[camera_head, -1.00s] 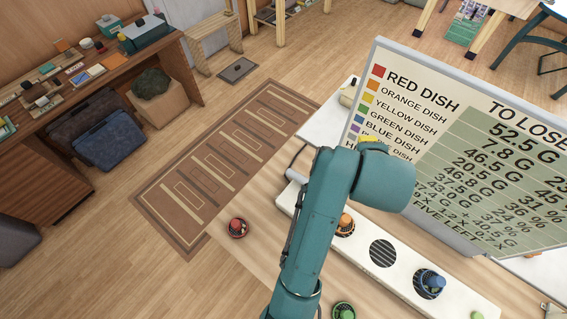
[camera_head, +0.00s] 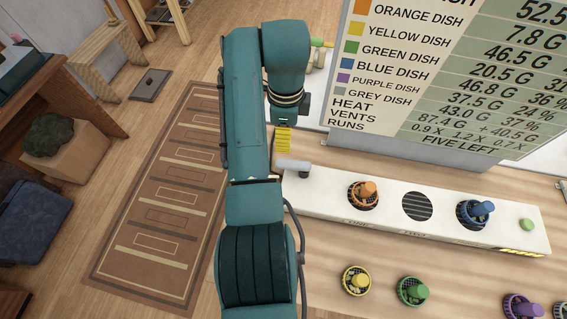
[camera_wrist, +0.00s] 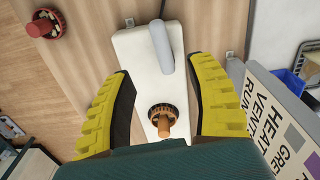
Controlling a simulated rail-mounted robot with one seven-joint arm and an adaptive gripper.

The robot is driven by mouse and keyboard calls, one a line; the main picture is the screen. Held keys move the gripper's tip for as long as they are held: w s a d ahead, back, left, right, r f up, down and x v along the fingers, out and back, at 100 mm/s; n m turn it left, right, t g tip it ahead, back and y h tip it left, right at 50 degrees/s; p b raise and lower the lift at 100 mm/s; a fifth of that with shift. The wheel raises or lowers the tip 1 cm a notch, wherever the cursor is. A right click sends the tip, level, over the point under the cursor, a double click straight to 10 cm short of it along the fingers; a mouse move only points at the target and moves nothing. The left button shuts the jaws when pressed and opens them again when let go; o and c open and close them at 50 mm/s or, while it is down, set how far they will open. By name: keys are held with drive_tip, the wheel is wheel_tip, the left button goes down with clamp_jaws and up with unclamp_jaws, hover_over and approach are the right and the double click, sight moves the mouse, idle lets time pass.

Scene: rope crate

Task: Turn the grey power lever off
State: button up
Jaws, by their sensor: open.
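The grey power lever (camera_head: 293,166) is at the left end of the long white panel (camera_head: 330,190). In the wrist view the grey lever (camera_wrist: 160,48) is a rounded bar lying lengthwise at the far end of the panel. My gripper (camera_wrist: 162,70) is open and empty, its yellow ridged fingers spread to either side of the panel. The lever lies beyond and between the fingertips, apart from both. In the head view one yellow finger of my gripper (camera_head: 284,140) shows just above the lever; the rest is hidden behind my arm.
An orange dish (camera_head: 363,193), a round black grille (camera_head: 417,206) and a blue dish (camera_head: 474,213) are on the panel. Yellow (camera_head: 356,280), green (camera_head: 412,291) and purple (camera_head: 520,307) dishes stand in front. A large sign (camera_head: 440,80) rises behind. A red dish (camera_wrist: 45,25) shows in the wrist view.

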sight(285, 162)
wheel_tip(285, 162, down, 14)
idle(0.3)
clamp_jaws()
